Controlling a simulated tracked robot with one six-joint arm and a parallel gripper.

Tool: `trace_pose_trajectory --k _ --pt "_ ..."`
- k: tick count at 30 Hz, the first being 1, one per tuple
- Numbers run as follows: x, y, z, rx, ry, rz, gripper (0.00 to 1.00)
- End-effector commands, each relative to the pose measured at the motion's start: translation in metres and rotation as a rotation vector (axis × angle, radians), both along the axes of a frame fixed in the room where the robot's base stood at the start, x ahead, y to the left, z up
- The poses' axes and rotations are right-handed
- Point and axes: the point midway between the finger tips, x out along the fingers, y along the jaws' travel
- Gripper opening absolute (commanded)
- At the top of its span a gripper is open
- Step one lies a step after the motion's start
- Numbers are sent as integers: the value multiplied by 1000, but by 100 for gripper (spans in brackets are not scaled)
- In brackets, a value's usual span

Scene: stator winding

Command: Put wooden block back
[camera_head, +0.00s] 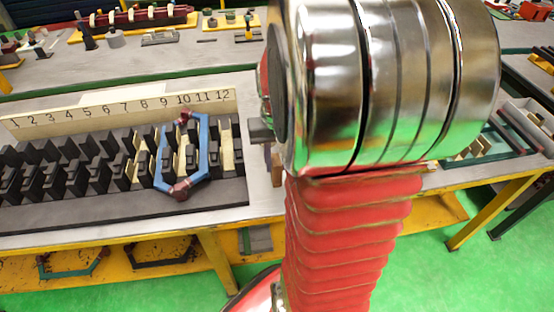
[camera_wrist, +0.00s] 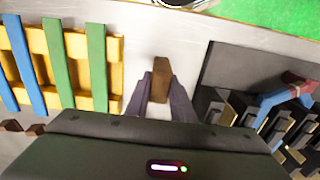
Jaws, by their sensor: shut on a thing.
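A brown wooden block (camera_wrist: 161,78) sits between the two grey fingers of my gripper (camera_wrist: 160,90) in the wrist view. The fingers are shut on it, and its far end sticks out past them. Pale table surface lies beyond it; I cannot tell whether the block touches the table. In the head view my gripper (camera_head: 266,136) is partly hidden by my arm, with part of the brown block (camera_head: 277,168) below it, just right of the black slotted stator (camera_head: 215,192).
A blue coil (camera_head: 203,145) with dark red ends sits in the stator near numbers 10 to 12; it also shows in the wrist view (camera_wrist: 270,100). A yellow wooden rack (camera_wrist: 115,48) with blue and green strips stands left in the wrist view. Bare table lies between.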

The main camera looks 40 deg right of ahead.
Motion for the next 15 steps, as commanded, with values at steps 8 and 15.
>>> trace_pose_trajectory --k 8,15 --pt "0 0 -1 1 1 -1 38" --pt "0 0 -1 1 1 -1 40"
